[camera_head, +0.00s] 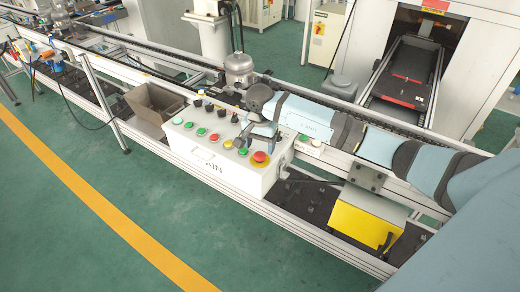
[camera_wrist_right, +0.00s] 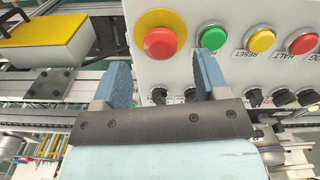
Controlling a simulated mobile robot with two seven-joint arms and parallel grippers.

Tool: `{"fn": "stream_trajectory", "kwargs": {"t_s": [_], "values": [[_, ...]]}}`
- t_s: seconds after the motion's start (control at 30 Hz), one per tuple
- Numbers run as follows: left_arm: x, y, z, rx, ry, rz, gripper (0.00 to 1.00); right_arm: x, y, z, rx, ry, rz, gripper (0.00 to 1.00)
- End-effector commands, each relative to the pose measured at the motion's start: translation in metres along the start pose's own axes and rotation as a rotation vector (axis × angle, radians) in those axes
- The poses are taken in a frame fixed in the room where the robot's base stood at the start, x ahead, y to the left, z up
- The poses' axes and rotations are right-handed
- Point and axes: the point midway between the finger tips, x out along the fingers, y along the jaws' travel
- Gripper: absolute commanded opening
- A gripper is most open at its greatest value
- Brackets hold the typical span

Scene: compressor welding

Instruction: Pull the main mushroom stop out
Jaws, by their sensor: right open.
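The main mushroom stop is a red round button on a yellow ring (camera_head: 260,157) at the near right corner of the white control box (camera_head: 219,166). In the right wrist view the stop (camera_wrist_right: 160,43) is above the space between the two fingers. My right gripper (camera_head: 256,137) is over that corner of the box, open and empty. In its wrist view the gripper (camera_wrist_right: 164,75) has its blue-faced fingers spread to left and right, and neither visibly touches the stop. Whether the stop is pressed in or out I cannot tell. My left gripper is not in view.
A green button (camera_wrist_right: 212,36) sits close by the right fingertip, with a yellow RESET button (camera_wrist_right: 260,40) and a red HALT button (camera_wrist_right: 303,41) beyond. Black knobs line the panel's other row. A yellow box (camera_head: 361,219) stands on the lower deck to the right.

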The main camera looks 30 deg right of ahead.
Motion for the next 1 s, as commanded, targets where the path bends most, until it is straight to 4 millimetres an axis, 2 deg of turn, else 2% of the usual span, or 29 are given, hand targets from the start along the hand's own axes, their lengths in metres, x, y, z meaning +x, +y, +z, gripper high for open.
{"fn": "stream_trajectory", "kwargs": {"t_s": [0.1,0.23,0.57,0.6,0.8,0.9,1.0], "values": [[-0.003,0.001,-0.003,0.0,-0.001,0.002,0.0,0.017,0.0,0.001,0.0,-0.003,0.001,0.67],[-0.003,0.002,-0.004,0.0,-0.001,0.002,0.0,0.029,0.0,0.0,0.0,-0.001,0.001,0.67],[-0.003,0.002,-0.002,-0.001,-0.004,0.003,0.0,0.034,0.0,0.0,-0.001,0.0,-0.001,0.67],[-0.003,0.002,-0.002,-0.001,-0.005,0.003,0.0,0.034,0.0,0.0,-0.001,0.0,-0.001,0.65],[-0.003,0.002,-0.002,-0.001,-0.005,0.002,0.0,0.033,0.0,0.0,-0.001,0.0,-0.001,0.19],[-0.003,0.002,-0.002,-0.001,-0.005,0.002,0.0,0.033,0.0,0.0,-0.001,0.0,-0.001,0.0],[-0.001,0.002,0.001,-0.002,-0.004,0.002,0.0,0.032,-0.001,-0.001,-0.001,0.003,-0.002,0.0]]}}
